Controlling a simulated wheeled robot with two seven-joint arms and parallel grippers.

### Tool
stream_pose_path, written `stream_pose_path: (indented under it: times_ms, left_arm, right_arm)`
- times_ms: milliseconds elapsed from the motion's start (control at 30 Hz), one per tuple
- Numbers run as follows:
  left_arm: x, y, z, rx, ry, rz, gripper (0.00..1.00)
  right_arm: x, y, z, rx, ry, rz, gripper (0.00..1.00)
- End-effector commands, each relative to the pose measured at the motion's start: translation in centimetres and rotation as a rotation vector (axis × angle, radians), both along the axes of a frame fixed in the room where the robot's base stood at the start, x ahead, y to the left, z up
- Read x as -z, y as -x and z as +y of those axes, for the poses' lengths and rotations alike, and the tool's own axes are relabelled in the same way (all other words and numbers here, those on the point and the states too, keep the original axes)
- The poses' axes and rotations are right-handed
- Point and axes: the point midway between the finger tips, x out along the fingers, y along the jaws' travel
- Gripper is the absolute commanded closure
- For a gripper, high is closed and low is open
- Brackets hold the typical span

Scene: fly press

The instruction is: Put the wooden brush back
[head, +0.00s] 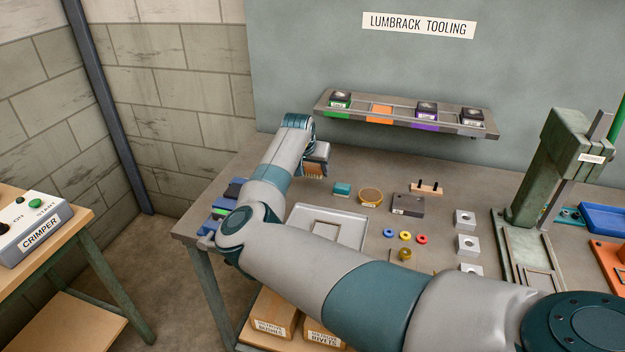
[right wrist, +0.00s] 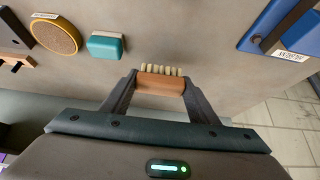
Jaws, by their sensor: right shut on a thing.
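The wooden brush (right wrist: 161,84), an orange-brown block with pale bristles, is between the two fingers of my right gripper (right wrist: 160,92) in the right wrist view. The gripper is shut on it. In the head view my right gripper (head: 317,155) is over the back left part of the bench, with the brush (head: 313,170) showing below it, bristles seen at its lower side. I cannot tell exactly how high it is above the bench. My left gripper is not in view.
A teal block (head: 342,189), a round tan disc (head: 370,196) and a dark labelled block (head: 407,204) stand right of the gripper. A wall shelf (head: 402,117) with small boxes is behind. Blue items (head: 233,190) lie at the left edge. A pale tray (head: 327,226) is in front.

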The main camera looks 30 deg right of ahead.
Motion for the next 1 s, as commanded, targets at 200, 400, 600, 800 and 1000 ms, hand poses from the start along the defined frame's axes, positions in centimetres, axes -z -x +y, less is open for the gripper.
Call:
stream_pose_path:
  times_ms: [200, 400, 600, 800, 1000]
  left_arm:
    - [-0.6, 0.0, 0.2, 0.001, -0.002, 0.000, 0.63]
    - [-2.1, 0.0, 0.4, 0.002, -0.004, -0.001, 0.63]
    - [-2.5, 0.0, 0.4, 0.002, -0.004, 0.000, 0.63]
    - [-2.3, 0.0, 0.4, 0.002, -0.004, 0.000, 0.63]
    - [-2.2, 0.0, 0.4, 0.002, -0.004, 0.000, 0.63]
  right_arm:
    - [1.0, 0.0, 0.0, 0.000, 0.000, 0.002, 0.67]
    - [3.2, 0.0, 0.0, -0.001, 0.001, 0.004, 0.67]
    - [4.5, 0.0, 0.0, 0.001, 0.001, 0.001, 0.67]
    - [4.6, 0.0, 0.0, 0.000, 0.001, -0.001, 0.67]
    - [5.0, 0.0, 0.0, 0.001, 0.001, 0.000, 0.67]
